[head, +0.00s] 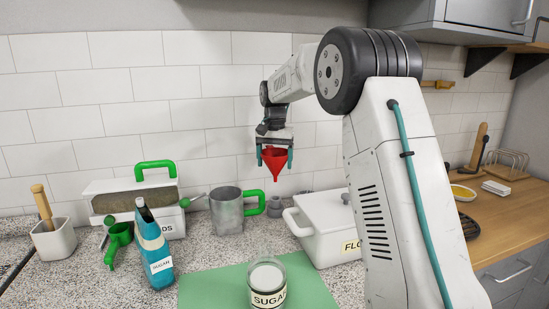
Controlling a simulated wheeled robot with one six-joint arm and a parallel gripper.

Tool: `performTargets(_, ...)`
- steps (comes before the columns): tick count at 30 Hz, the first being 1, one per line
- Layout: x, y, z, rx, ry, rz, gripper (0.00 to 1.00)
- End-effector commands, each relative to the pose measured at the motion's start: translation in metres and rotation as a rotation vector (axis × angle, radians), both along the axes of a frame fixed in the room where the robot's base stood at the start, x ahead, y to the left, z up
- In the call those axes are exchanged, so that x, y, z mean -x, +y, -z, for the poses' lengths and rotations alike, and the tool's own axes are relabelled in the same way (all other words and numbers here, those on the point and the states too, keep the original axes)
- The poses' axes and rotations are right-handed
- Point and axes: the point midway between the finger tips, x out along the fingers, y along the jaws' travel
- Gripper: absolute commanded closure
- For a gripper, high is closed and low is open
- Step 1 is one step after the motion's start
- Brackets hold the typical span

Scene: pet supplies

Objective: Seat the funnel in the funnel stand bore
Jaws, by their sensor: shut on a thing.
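The red funnel (275,161) is held upright in my gripper (274,158), spout down, with a teal finger on each side of it. The funnel hangs in the air in front of the tiled wall, well above the counter. A small grey round piece (275,207) stands on the counter below it, between the metal mug and the white flour box; it may be the funnel stand, but its bore cannot be made out. The funnel's spout tip is clear of it.
A grey mug (228,213) with a green handle and a white flour box (320,232) flank the grey piece. A sugar jar (267,287) stands on a green mat (205,285). A blue sugar bottle (154,248) and a green tool (117,240) are at left.

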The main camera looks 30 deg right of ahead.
Motion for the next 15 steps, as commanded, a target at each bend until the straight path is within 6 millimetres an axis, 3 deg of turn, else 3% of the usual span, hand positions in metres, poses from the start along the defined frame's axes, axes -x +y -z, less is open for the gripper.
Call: performTargets(15,0.0,0.0,0.045,0.0,0.001,0.0,0.44)
